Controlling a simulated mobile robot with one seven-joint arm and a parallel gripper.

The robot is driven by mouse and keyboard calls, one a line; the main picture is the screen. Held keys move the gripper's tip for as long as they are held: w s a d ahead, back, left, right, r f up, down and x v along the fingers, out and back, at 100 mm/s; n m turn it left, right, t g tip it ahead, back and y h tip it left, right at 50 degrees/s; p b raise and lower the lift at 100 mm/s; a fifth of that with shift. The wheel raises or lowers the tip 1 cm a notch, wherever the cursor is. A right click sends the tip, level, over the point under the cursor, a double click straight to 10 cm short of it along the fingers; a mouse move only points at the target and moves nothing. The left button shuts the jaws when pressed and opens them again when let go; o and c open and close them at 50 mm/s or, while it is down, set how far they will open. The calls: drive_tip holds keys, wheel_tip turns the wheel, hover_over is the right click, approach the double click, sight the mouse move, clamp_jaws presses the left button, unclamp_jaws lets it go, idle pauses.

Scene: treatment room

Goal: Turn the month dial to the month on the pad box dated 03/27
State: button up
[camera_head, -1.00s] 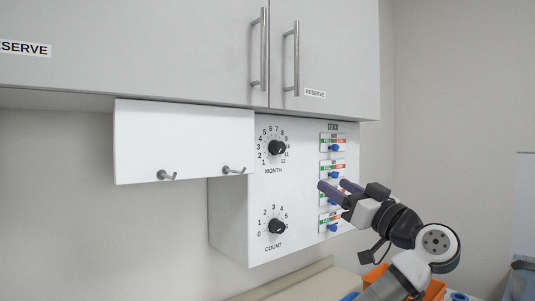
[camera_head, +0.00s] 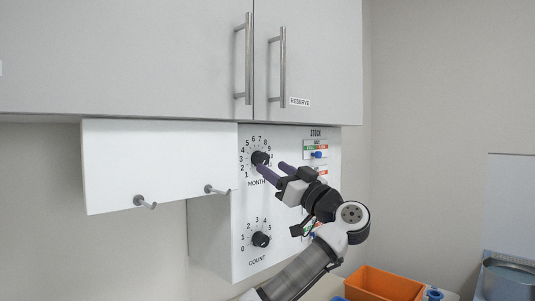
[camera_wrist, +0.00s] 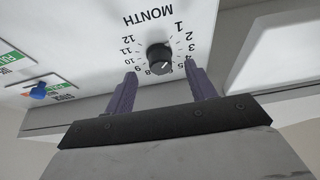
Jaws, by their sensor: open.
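The month dial (camera_head: 260,158) is a black knob on the white panel, ringed by numbers 1 to 12. My gripper (camera_head: 271,168) is open in front of it, fingers pointing at the panel. In the wrist view, the knob (camera_wrist: 159,57) appears between the two purple fingertips (camera_wrist: 160,70), with gaps on both sides and no visible contact. The scale is upside down there. A light mark on the knob points to the lower right, on the side of the 5; the exact number is unclear. No pad box or date is in view.
The count dial (camera_head: 260,239) is below on the same panel. Stock sliders with blue knobs (camera_head: 317,154) are to the right, partly behind my arm. Cabinets (camera_head: 190,60) hang above; an orange bin (camera_head: 385,283) stands below.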

sight(266, 164)
drive_tip(key=shift+p+x, duration=0.6)
drive_tip(key=shift+x, duration=1.15)
drive_tip(key=shift+f, duration=0.1)
drive_tip(key=c, duration=1)
drive_tip(key=shift+o, duration=0.2)
drive_tip(key=shift+f+b, duration=0.15)
drive_tip(key=shift+b, duration=0.2)
